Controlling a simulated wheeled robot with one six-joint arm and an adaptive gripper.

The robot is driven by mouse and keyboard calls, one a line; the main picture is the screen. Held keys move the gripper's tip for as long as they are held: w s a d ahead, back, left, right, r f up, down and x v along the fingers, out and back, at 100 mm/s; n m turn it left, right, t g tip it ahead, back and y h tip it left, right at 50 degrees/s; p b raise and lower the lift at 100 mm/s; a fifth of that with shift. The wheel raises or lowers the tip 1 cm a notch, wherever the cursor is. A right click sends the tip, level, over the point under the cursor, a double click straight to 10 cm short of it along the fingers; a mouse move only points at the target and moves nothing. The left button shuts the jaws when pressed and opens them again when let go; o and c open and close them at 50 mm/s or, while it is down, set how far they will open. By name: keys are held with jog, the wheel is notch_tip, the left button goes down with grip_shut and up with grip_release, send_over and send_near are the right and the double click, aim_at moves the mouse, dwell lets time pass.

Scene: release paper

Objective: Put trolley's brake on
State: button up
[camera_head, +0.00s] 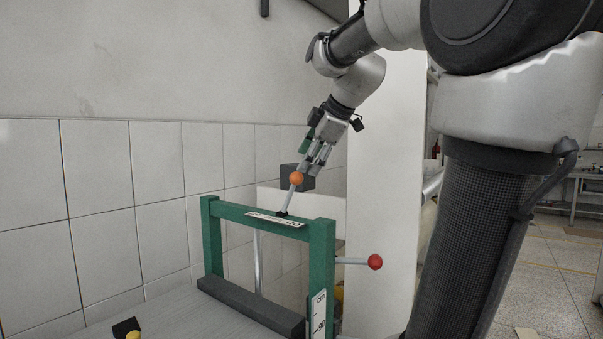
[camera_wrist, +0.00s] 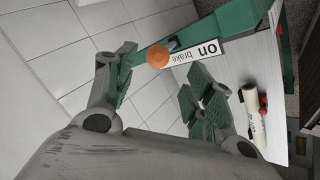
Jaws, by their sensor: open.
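The brake lever is a grey rod with an orange knob (camera_head: 296,178), rising at a tilt from the top bar of the green trolley frame (camera_head: 212,250). In the wrist view the orange knob (camera_wrist: 158,56) shows beyond the space between my fingers, beside a white label (camera_wrist: 190,52) reading "on" and "brake". My gripper (camera_head: 314,160) is above the frame, with its fingertips close to the knob. In the wrist view my gripper (camera_wrist: 160,88) has its two green-padded fingers wide apart, with nothing between them. Whether a finger touches the knob cannot be told.
A second rod with a red knob (camera_head: 375,261) sticks out right of the frame. A tiled wall (camera_head: 95,190) stands close on the left, a white pillar (camera_head: 385,170) behind. A cream roll (camera_wrist: 253,115) lies below in the wrist view. Open floor (camera_head: 550,260) shows at right.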

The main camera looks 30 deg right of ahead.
jog(key=v, duration=0.3)
jog(key=shift+s+r, duration=0.2)
jog(key=shift+s, duration=0.05)
jog(key=s+a+f+m+g, duration=0.2)
jog(key=s+f+m, duration=0.4)
jog(key=s+f, duration=0.3)
jog(key=s+a+f+m+g, duration=0.2)
jog(key=s+a+f+m, duration=0.2)
jog(key=f, duration=1)
jog(key=s+m, duration=0.2)
jog(key=s, duration=0.2)
jog(key=shift+s+m+h, duration=0.35)
jog(key=shift+m+h, duration=0.05)
